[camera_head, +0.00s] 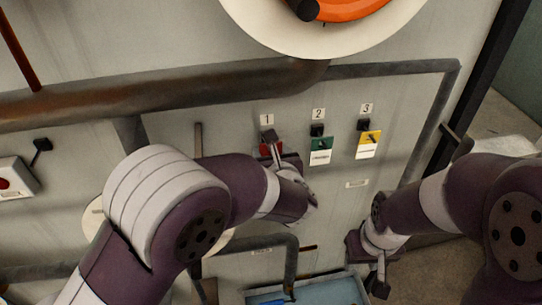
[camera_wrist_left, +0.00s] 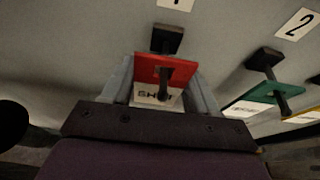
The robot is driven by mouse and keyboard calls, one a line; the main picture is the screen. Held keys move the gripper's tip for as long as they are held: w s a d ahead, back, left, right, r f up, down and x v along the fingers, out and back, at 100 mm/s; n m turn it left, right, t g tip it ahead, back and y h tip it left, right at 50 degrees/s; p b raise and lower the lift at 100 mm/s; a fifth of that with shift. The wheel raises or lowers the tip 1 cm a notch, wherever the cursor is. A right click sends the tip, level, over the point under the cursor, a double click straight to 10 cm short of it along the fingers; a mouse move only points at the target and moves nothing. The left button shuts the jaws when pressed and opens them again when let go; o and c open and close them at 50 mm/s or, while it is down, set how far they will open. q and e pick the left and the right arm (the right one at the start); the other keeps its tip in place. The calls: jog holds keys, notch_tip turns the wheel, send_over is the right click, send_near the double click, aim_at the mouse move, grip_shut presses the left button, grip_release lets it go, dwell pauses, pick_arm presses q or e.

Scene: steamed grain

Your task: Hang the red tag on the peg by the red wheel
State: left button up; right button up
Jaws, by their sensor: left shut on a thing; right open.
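The red tag (camera_wrist_left: 148,68), with a white lower part bearing partly hidden lettering, is between the fingers of my left gripper (camera_wrist_left: 163,88) in the left wrist view. In the head view the red tag (camera_head: 265,149) is at the panel below label 1, partly hidden by my left gripper (camera_head: 273,150). The black peg (camera_wrist_left: 167,38) under label 1 is right at the tag; its dark stem shows against the tag's red face. I cannot tell for sure that the stem passes through the tag's hole. My right gripper (camera_head: 381,277) is open and empty at lower right.
A green tag (camera_head: 321,144) and a yellow tag (camera_head: 369,139) hang at pegs 2 and 3. A rusty pipe (camera_head: 170,90) crosses above. An orange wheel (camera_head: 350,8) is at the top. A blue bin (camera_head: 335,288) is below. A red button box (camera_head: 14,178) is at left.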

pick_arm(q)
jog(key=shift+s, duration=0.15)
dwell(0.3)
jog(key=shift+s+d+b, duration=0.2)
jog(key=shift+s+b, duration=0.25)
jog(key=shift+s, duration=0.35)
jog(key=shift+s+d+b, duration=0.15)
jog(key=shift+s+b, duration=0.3)
jog(key=shift+s, duration=0.35)
jog(key=s+d+b, duration=0.1)
jog(key=s+b, duration=0.1)
jog(key=s, duration=0.4)
jog(key=shift+w+d+b, duration=0.1)
jog(key=shift+b, duration=0.2)
